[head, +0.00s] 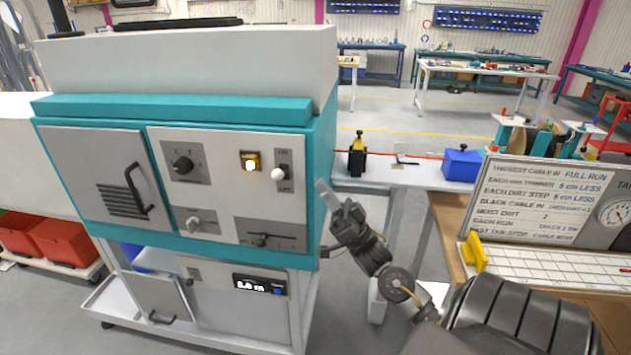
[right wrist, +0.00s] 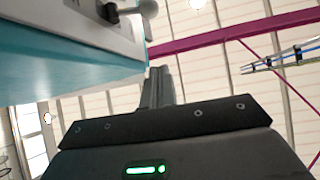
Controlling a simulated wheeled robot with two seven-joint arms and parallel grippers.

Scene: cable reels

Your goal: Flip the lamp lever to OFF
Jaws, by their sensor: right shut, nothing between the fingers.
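The lamp lever (head: 278,174) has a white ball knob and sits on a grey plate marked ON above and OFF below, on the front of the teal and grey machine (head: 215,215). Its knob points out toward me; I cannot tell its exact tilt. A lamp (head: 250,161) left of it glows yellow-white. My right gripper (head: 321,188) is shut and empty, right of and a little below the lever, apart from it. In the right wrist view a ball-ended lever (right wrist: 149,8) shows at the top edge, beyond my shut fingers (right wrist: 159,85). My left gripper is out of view.
A rotary knob (head: 183,164), a smaller switch (head: 194,222) and a slider (head: 262,240) share the panel. Right of the machine is a bench with a blue block (head: 461,165) and red cable. A sign board (head: 530,200) stands at right. The space before the panel is free.

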